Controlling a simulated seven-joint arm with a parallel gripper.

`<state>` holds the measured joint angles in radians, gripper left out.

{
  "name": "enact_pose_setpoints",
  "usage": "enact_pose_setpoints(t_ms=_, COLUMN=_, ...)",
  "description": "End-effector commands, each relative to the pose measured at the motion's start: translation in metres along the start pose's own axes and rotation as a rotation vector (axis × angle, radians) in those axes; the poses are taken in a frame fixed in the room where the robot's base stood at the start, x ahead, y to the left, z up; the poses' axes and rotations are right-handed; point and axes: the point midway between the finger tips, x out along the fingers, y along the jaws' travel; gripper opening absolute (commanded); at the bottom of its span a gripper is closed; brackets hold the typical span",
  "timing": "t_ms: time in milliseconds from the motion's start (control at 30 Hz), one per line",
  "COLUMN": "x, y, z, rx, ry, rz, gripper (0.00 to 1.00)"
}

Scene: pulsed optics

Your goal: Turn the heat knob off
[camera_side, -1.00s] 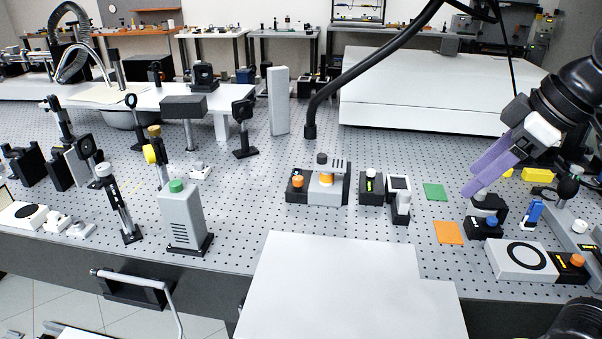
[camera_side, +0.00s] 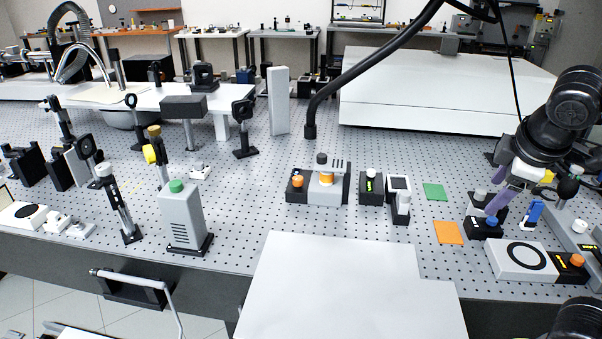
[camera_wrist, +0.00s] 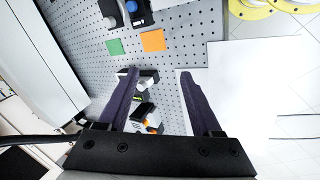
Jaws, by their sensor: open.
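A black block with an orange knob (camera_side: 577,260) is at the right, against a white box with a black ring (camera_side: 520,260); which knob is the heat knob is not marked legibly. A black block with a blue knob (camera_side: 491,222) stands nearby, and its blue knob shows at the top of the wrist view (camera_wrist: 132,6). My gripper (camera_side: 490,208) has purple fingers, is tilted downward, and appears just above or behind the blue-knob block. In the wrist view its fingers (camera_wrist: 158,74) are apart with nothing held between them.
A green square (camera_side: 434,192) and an orange square (camera_side: 448,232) lie flat on the perforated table. A device with an orange knob (camera_side: 297,181) stands mid-table. A blue object (camera_side: 534,212) stands close right of my gripper. A white panel (camera_side: 345,285) occupies the front.

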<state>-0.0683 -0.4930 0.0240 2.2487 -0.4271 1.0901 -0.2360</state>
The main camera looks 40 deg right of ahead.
Motion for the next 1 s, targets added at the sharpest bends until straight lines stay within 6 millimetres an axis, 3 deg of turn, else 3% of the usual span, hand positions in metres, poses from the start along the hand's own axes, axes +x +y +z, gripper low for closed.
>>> enact_pose_setpoints(t_ms=167, x=0.006, y=0.041, z=-0.033, rx=-0.229, ry=-0.133, rz=0.12, gripper=0.66)
enact_pose_setpoints(t_ms=267, x=0.012, y=0.067, z=-0.064, rx=-0.391, ry=-0.232, rz=0.206, gripper=0.66)
enact_pose_setpoints(t_ms=400, x=0.024, y=0.091, z=-0.116, rx=-0.605, ry=-0.359, rz=0.324, gripper=0.66)
enact_pose_setpoints(t_ms=533, x=0.039, y=0.099, z=-0.169, rx=-0.788, ry=-0.467, rz=0.43, gripper=0.66)
enact_pose_setpoints(t_ms=667, x=0.06, y=0.092, z=-0.225, rx=-0.961, ry=-0.562, rz=0.536, gripper=0.66)
enact_pose_setpoints(t_ms=767, x=0.079, y=0.076, z=-0.267, rx=-1.087, ry=-0.625, rz=0.616, gripper=0.66)
enact_pose_setpoints(t_ms=867, x=0.101, y=0.05, z=-0.305, rx=-1.209, ry=-0.68, rz=0.695, gripper=0.66)
enact_pose_setpoints(t_ms=1000, x=0.137, y=0.001, z=-0.35, rx=-1.371, ry=-0.74, rz=0.8, gripper=0.66)
